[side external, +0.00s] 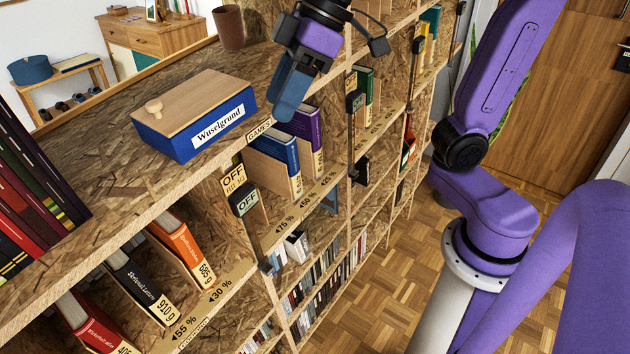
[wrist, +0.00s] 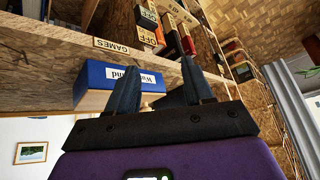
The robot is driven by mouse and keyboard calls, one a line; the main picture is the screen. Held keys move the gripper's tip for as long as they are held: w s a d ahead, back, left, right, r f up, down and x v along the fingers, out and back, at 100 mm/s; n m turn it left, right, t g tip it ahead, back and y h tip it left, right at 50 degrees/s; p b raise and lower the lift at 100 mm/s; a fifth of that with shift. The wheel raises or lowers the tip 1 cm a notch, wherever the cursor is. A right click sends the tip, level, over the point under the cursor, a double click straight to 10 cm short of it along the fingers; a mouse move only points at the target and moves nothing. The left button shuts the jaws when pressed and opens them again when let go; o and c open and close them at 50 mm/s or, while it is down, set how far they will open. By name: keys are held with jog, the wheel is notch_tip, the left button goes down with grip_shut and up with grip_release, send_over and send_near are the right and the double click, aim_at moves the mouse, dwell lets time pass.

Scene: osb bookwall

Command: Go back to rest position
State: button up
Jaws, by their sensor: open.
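My gripper (side external: 287,98) is over the front edge of the shelf top, to the right of the blue box, pointing down. In the wrist view, my gripper's (wrist: 158,78) two dark blue fingers stand apart with nothing held between them. The blue box (side external: 196,137) labelled "Waselgrund" has a wooden lid with a small knob and sits on the shelf top. The box (wrist: 97,84) appears upside down in the wrist view, partly hidden behind one finger.
The OSB bookshelf (side external: 75,230) has compartments with books, weight labels and OFF tags. A blue book (side external: 278,153) and a purple book (side external: 304,130) stand below my gripper. A brown cup (side external: 229,27) stands on the shelf top. Parquet floor (side external: 378,290) lies open in front.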

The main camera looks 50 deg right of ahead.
jog(key=s+d+f+n+g+h, duration=0.1)
jog(key=s+d+f+h, duration=0.1)
jog(key=s+d+f, duration=0.3)
jog(key=s+d+f+n+g+h, duration=0.1)
jog(key=s+d+f, duration=0.4)
jog(key=s+f, duration=0.6)
jog(key=shift+f+n+g+h, duration=0.25)
jog(key=shift+n+g+h, duration=0.05)
jog(key=shift+g+h, duration=0.35)
